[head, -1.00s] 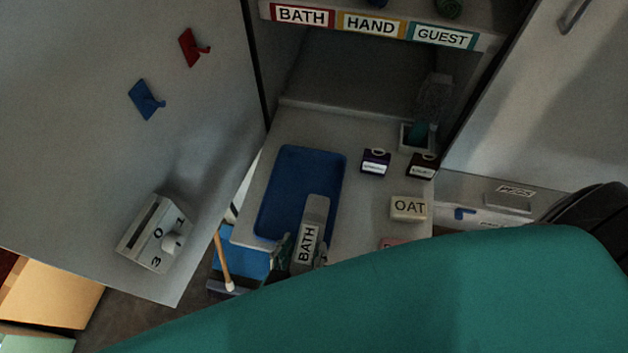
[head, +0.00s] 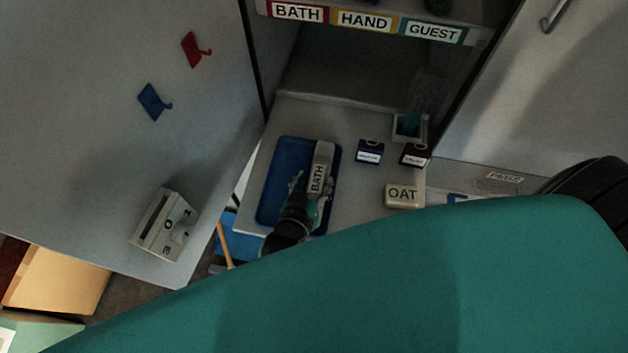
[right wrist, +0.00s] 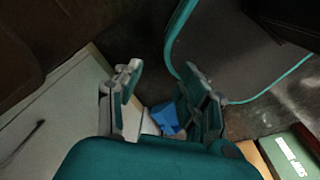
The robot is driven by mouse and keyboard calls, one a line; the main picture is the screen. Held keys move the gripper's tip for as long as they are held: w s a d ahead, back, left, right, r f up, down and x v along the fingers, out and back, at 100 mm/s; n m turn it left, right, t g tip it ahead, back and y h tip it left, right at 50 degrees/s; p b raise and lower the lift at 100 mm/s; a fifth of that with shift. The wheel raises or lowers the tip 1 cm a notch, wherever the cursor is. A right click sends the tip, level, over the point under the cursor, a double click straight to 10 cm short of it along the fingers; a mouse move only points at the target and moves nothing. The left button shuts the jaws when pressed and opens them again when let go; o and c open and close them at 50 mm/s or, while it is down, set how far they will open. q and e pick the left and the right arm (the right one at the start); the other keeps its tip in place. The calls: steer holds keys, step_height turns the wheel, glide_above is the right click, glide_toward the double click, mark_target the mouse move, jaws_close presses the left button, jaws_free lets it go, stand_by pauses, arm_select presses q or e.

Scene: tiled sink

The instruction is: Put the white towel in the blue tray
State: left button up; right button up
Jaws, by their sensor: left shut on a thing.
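The rolled white towel (head: 322,155), grey in this light with a BATH label, is in my left gripper (head: 309,192). The gripper is shut on its near part, with a finger on each side. In the head view the towel overlaps the right half of the blue tray (head: 273,188); I cannot tell if it touches the tray floor. The tray lies on the pale cabinet shelf, its near right part hidden by the gripper. My right gripper (right wrist: 160,88) shows in the right wrist view with its fingers apart and nothing between them.
Two small dark boxes (head: 369,152) (head: 415,155), an OAT soap block (head: 404,194) and a small holder (head: 409,125) stand right of the tray. A labelled upper shelf (head: 365,22) hangs above. Open doors (head: 120,110) flank the cabinet. My teal body hides the front.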

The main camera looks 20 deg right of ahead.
arm_select(q)
steer(key=shift+f, duration=0.15)
steer(key=o, duration=1.2)
steer(key=shift+s+a, duration=0.1)
steer(key=b+v, duration=0.1)
steer(key=v, duration=0.9)
steer(key=shift+s+a+r, duration=0.1)
steer(key=shift+s+r, duration=0.15)
steer(key=shift+s+a+r, duration=0.35)
